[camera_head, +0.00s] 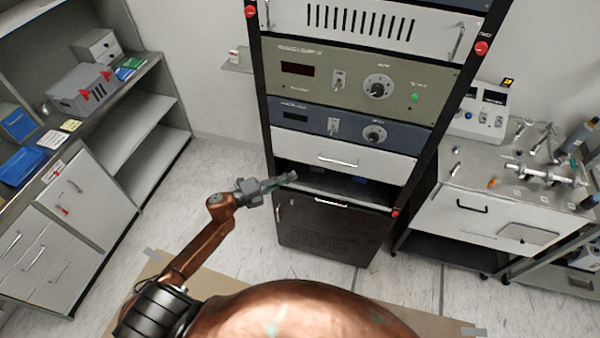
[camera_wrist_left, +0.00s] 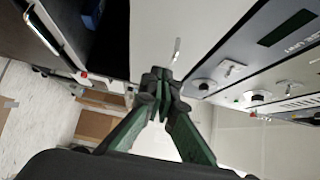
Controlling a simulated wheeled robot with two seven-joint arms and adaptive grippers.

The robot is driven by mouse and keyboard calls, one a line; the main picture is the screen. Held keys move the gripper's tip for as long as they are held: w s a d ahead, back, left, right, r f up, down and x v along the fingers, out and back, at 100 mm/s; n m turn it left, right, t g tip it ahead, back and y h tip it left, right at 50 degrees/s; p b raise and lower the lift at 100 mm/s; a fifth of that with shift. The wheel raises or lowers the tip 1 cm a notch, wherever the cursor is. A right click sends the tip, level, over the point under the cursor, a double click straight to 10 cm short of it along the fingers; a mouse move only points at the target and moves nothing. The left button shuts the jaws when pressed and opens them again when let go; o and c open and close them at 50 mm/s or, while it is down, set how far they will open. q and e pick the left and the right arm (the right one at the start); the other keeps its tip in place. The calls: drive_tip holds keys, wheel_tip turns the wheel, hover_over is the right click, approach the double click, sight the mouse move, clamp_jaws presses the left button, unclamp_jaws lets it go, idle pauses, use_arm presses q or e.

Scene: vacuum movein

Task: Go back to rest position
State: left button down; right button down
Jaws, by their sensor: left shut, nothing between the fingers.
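My left gripper (camera_head: 284,180) reaches from the left to the front of the equipment rack (camera_head: 266,90), at the height of the open bay above the black lower door (camera_head: 335,228). It is shut and empty, its fingertips close to the left side of the bay; I cannot tell if they touch it. In the left wrist view the two green fingers (camera_wrist_left: 160,88) meet at their tips, with rack panels beyond. My right gripper is not in view.
A shelf unit (camera_head: 150,120) with a grey toolbox (camera_head: 82,92) stands on the left. A workbench (camera_head: 480,212) with tools and instruments stands right of the rack. A panel with a handle (camera_head: 338,161) sits above the open bay. Floor (camera_head: 215,160) is clear left of the rack.

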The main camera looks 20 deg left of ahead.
use_arm(q)
drive_tip(key=s+a+f+n+y+b, duration=0.1)
drive_tip(key=s+a+f+n+y, duration=0.25)
drive_tip(key=f, duration=0.75)
drive_tip(key=s+a+f+n+g+y+b, duration=0.1)
drive_tip(key=s+a+f+n+y, duration=0.3)
drive_tip(key=f, duration=0.7)
drive_tip(key=s+a+f+n+y+b, duration=0.15)
drive_tip(key=a+f+n, duration=0.4)
drive_tip(key=f, duration=0.55)
drive_tip(key=s+f+n+g+y+b, duration=0.1)
drive_tip(key=s+f+n+g, duration=0.2)
drive_tip(key=s+f, duration=0.6)
drive_tip(key=s+f+n+g+y, duration=0.1)
drive_tip(key=s+f+n+g, duration=0.15)
drive_tip(key=s+f, duration=0.65)
drive_tip(key=s+d+f+n+g, duration=0.2)
drive_tip(key=s+f, duration=0.3)
drive_tip(key=s, duration=0.4)
drive_tip(key=s+d+f+n+g+b, duration=0.1)
drive_tip(key=s+d+f+g, duration=0.1)
drive_tip(key=s+d+f, duration=0.2)
drive_tip(key=s+d+f+n+g+b, duration=0.1)
drive_tip(key=s+d+f+n+g, duration=0.1)
drive_tip(key=s+f, duration=0.6)
drive_tip(key=s+d, duration=0.1)
drive_tip(key=s, duration=0.4)
drive_tip(key=shift+s+d+n+g, duration=0.2)
drive_tip(key=shift+s+n+g, duration=0.15)
